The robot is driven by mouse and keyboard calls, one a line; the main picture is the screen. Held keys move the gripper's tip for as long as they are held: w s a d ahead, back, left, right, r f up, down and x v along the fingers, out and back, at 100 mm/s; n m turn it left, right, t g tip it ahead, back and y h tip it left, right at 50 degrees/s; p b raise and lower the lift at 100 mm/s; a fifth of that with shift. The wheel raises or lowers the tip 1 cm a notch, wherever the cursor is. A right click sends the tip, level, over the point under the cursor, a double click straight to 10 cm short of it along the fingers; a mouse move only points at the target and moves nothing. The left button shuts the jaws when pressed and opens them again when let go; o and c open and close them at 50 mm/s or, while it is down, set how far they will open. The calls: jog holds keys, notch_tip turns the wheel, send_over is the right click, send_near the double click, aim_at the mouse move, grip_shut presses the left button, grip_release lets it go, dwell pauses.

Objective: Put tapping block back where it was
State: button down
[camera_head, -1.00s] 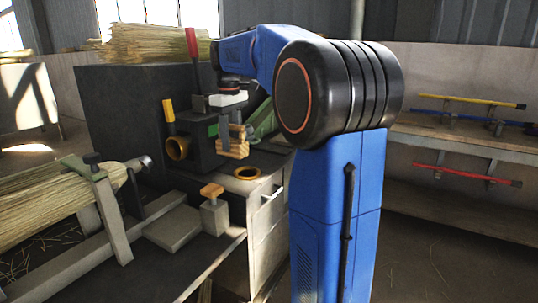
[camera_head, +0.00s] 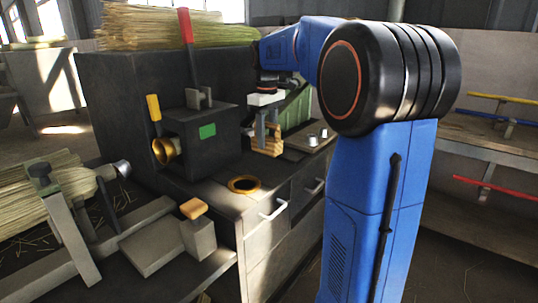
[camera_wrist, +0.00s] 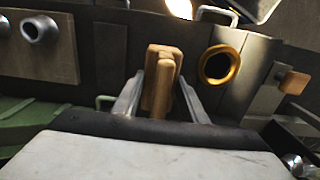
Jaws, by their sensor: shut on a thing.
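The tapping block is a small, light wooden block (camera_head: 268,148) with grooved sides. My gripper (camera_head: 265,136) is shut on it and holds it over the back of the bench top, in front of the green sloped part. In the wrist view the block (camera_wrist: 160,84) sits between my two grey fingers (camera_wrist: 161,92). I cannot tell whether its underside touches the bench.
A board with metal pegs (camera_head: 294,142) lies just right of the block. A brass ring (camera_head: 244,185) lies on the bench in front. The dark machine with a red lever (camera_head: 186,26) stands left. Drawers with handles (camera_head: 273,209) are below.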

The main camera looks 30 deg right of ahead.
aim_at(267, 122)
jog(key=shift+f, duration=2.8)
jog(key=shift+f, duration=0.1)
jog(key=c, duration=1.1)
grip_release()
notch_tip(267, 122, up, 12)
jog(key=shift+r, duration=0.1)
jog(key=s+a+f+m+t, duration=0.1)
jog(key=s+a+f, duration=0.4)
jog(key=s, duration=0.5)
jog(key=s+a+f+m+t, duration=0.1)
jog(key=s+a+f+t, duration=0.1)
jog(key=s+a+f, duration=0.3)
jog(key=s+a+f+m+t, duration=0.1)
jog(key=s+a+f+m, duration=0.1)
jog(key=s+a+f, duration=0.4)
jog(key=s+f, duration=0.5)
jog(key=s, duration=0.4)
jog(key=shift+f+t, duration=0.35)
jog(key=shift+t, duration=0.05)
